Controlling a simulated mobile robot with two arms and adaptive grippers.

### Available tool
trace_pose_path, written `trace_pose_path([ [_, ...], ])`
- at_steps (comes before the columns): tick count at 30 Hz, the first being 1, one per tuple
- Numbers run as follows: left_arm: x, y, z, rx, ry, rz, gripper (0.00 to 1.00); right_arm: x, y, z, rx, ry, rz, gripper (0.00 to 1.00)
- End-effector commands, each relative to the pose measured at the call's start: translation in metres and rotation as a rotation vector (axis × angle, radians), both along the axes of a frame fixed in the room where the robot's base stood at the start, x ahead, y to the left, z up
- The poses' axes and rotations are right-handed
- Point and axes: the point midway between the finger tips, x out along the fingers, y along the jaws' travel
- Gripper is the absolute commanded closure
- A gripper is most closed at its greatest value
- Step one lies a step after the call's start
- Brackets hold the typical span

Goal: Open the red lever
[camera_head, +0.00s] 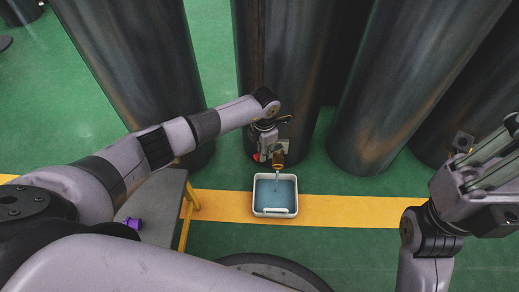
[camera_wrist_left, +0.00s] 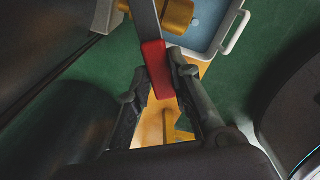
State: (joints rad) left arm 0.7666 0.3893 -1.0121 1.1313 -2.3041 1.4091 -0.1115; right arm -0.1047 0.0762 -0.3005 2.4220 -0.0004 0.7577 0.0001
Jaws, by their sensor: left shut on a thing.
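The red lever (camera_wrist_left: 157,68) is between the fingertips of my left gripper (camera_wrist_left: 160,78) in the left wrist view, and the gripper is shut on it. A grey metal bar runs from the red end toward a brass tap (camera_wrist_left: 177,16). In the head view my left gripper (camera_head: 266,148) is at the front of a dark cylinder, with a small bit of red lever (camera_head: 256,156) showing beside it. The brass tap (camera_head: 278,160) points down, and a thin bluish stream shows below it. My right gripper (camera_head: 480,180) is at the right edge, away from the lever; its finger opening is unclear.
A white-rimmed tray (camera_head: 275,213) holding blue liquid stands below the tap on a yellow floor stripe (camera_head: 350,210). Large dark cylinders (camera_head: 400,80) stand behind. A grey platform (camera_head: 160,205) with a purple object (camera_head: 132,223) is at left. Green floor is open at the front right.

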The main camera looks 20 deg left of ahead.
Motion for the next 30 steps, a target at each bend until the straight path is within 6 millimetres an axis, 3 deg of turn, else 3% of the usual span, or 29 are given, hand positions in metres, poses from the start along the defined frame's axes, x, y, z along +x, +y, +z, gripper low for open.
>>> trace_pose_path([
  [7,0.0,0.001,0.0,0.002,-0.001,0.001,1.0,0.0,0.0,0.001,0.0,-0.001,0.0,1.0],
  [8,0.0,0.001,0.0,0.002,-0.001,0.001,0.78,0.0,0.0,0.001,0.001,-0.002,0.0,1.0],
  [16,0.0,0.001,0.0,0.001,0.0,0.0,0.6,-0.001,0.0,0.002,0.0,-0.007,0.0,1.0],
  [25,0.0,0.001,0.001,0.001,-0.001,-0.001,0.6,-0.002,-0.001,0.003,0.001,-0.011,-0.001,1.0],
  [30,0.001,0.001,0.017,0.001,-0.003,-0.002,0.6,-0.002,-0.001,0.002,0.001,-0.008,-0.001,1.0],
])
